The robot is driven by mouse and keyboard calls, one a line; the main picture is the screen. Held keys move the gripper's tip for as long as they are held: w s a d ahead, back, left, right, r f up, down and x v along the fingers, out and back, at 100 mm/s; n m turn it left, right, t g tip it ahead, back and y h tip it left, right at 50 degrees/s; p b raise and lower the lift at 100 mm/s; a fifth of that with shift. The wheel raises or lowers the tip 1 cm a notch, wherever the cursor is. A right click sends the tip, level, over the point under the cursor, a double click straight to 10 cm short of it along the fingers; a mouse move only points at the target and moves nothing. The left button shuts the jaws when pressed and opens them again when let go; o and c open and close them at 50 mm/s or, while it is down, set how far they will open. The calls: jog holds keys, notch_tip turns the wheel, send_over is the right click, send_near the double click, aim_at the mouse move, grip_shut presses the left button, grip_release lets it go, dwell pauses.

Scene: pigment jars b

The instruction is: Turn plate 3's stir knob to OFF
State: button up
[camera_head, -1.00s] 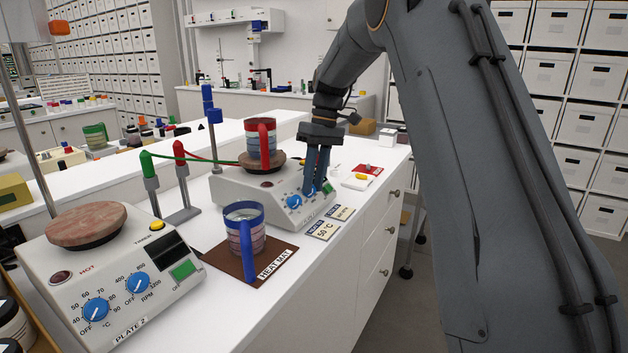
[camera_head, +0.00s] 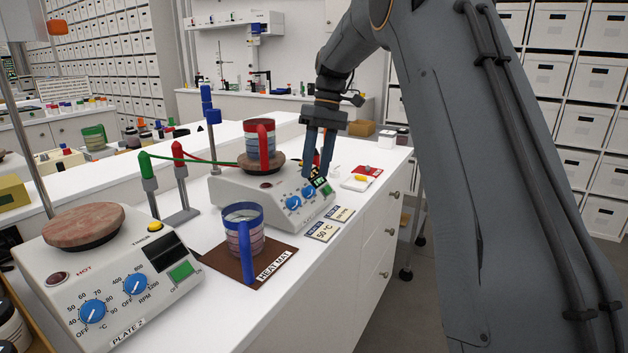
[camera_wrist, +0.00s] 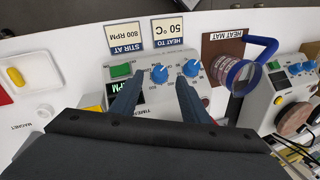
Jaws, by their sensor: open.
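The hotplate (camera_head: 240,189) with a red-handled mug (camera_head: 262,143) on its round top stands mid-bench. Its plate number is not readable. Its front has two blue knobs: the stir knob (camera_head: 309,192), on the right, and the heat knob (camera_head: 294,203). In the wrist view the stir knob (camera_wrist: 159,74) shows between my finger tips, the heat knob (camera_wrist: 191,68) to its right. The stir knob's pointer is too small to read surely. My gripper (camera_head: 318,172) is open and empty, its fingers above and behind the stir knob, seemingly clear of it.
Plate 2 (camera_head: 60,270) stands near left. A blue-handled mug (camera_head: 243,225) sits on a brown heat mat (camera_head: 217,260). A heat card (camera_head: 322,232) and a stir card (camera_wrist: 125,37) lie before the hotplate. Green (camera_head: 147,170) and red (camera_head: 180,165) posts stand behind.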

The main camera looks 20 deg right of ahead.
jog(key=v, duration=0.3)
jog(key=shift+d+r, duration=0.1)
jog(key=shift+r, duration=0.1)
jog(key=shift+f, duration=0.1)
jog(key=s+f+m, duration=0.1)
jog(key=s+f, duration=0.2)
jog(key=s, duration=0.1)
jog(key=s+a+f+m+h, duration=0.1)
jog(key=s+f, duration=0.2)
jog(key=s, duration=0.1)
jog(key=s+f+m, duration=0.1)
jog(key=s+f, duration=0.2)
jog(key=s, duration=0.1)
jog(key=shift+s+a+f+t, duration=0.1)
jog(key=shift+s+a+t, duration=0.1)
jog(key=shift+s+t, duration=0.2)
jog(key=s+f+m, duration=0.1)
jog(key=s+f, duration=0.2)
jog(key=s, duration=0.4)
jog(key=s+f+m+h, duration=0.1)
jog(key=s+f, duration=0.3)
jog(key=s, duration=0.3)
jog(key=s+f+m, duration=0.1)
jog(key=s+f, duration=0.2)
jog(key=s, duration=0.4)
jog(key=shift+s+a+f+t, duration=0.15)
jog(key=shift+s+f+t, duration=0.1)
jog(key=shift+f+t, duration=0.15)
